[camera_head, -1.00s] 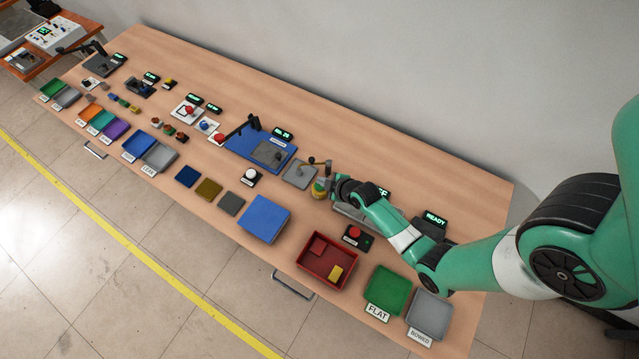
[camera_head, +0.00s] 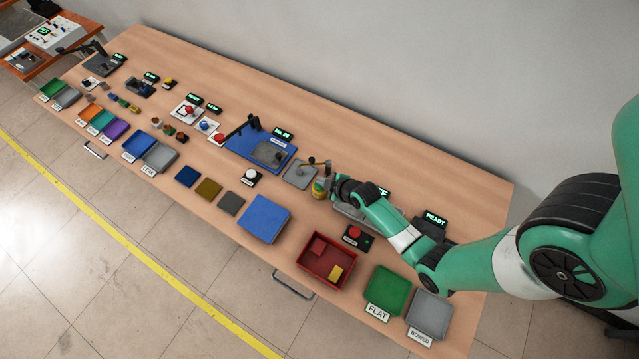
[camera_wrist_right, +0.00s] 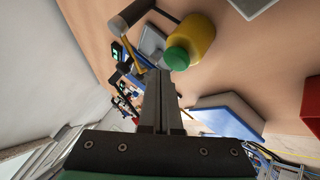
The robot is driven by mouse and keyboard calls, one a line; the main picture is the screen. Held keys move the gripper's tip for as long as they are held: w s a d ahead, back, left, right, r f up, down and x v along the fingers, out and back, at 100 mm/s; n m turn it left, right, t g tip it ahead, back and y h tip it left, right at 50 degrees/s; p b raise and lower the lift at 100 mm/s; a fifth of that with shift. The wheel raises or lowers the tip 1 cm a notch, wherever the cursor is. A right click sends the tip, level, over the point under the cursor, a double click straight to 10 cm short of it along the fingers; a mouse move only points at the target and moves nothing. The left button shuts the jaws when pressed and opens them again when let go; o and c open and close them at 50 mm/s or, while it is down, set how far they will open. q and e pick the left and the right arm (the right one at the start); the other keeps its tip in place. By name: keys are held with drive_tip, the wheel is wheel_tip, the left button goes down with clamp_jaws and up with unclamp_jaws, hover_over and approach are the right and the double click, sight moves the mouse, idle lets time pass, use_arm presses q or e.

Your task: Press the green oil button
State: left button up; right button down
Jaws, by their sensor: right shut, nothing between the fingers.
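The oil can is a yellow round body (camera_head: 318,191) standing on the table. In the right wrist view the yellow body (camera_wrist_right: 196,42) carries the round green button (camera_wrist_right: 178,58) at its end. My right gripper (camera_head: 333,181) is beside the oil can, with its shut, empty fingers (camera_wrist_right: 159,76) pointing toward it. In the right wrist view the fingertips appear close to the green button, just beside and below it. I cannot tell whether they touch. In the head view the gripper partly covers the can. My left gripper is not in view.
A grey plate with a small hammer-like tool (camera_head: 311,161) stands just left of the can. The table behind the can is clear.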

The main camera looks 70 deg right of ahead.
drive_tip(key=shift+f, duration=0.1)
drive_tip(key=shift+f+b, duration=0.3)
drive_tip(key=shift+b, duration=0.05)
drive_tip(key=shift+f+b, duration=0.45)
drive_tip(key=shift+f, duration=0.1)
idle(0.5)
drive_tip(key=shift+r, duration=0.15)
drive_tip(key=shift+r+p, duration=0.85)
drive_tip(key=shift+p, duration=0.1)
wheel_tip(320, 180, up, 5)
drive_tip(key=p, duration=0.5)
